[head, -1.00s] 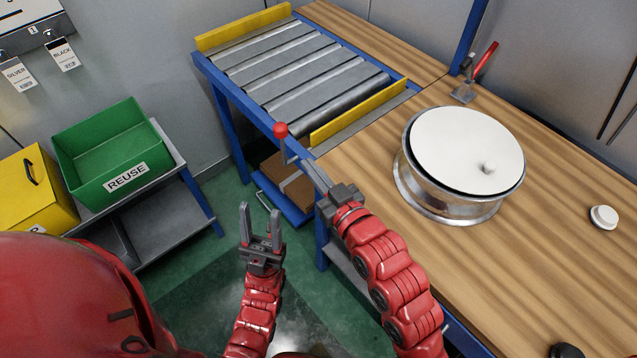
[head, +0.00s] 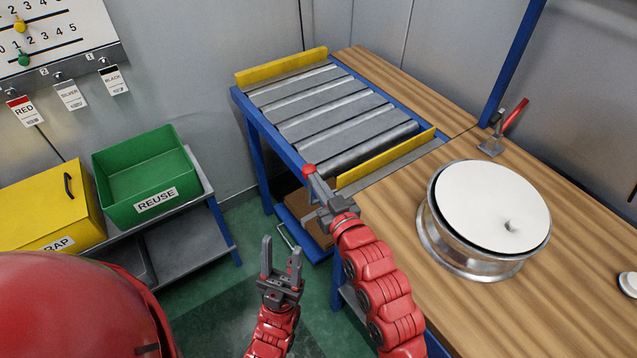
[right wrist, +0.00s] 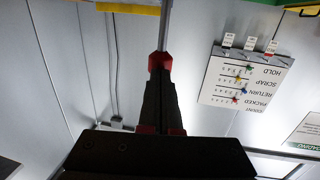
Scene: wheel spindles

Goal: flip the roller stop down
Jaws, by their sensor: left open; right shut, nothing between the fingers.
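The roller stop's lever has a red knob (head: 309,170) near the left end of the near yellow bar (head: 388,160) of the roller conveyor (head: 335,115). My right gripper (head: 315,184) is shut with its fingertips at the knob; I cannot tell whether they touch. The gripper hides most of the lever rod in the head view. In the right wrist view, a grey rod (right wrist: 166,25) runs up from red at the tips of my dark right gripper (right wrist: 160,75). My left gripper (head: 282,250) is open and empty, low over the floor.
A wheel with a white disc (head: 490,208) stands on the wooden bench (head: 590,250). A red-handled clamp (head: 512,118) is behind it. A green REUSE bin (head: 150,185) and a yellow bin (head: 45,215) are on a side shelf.

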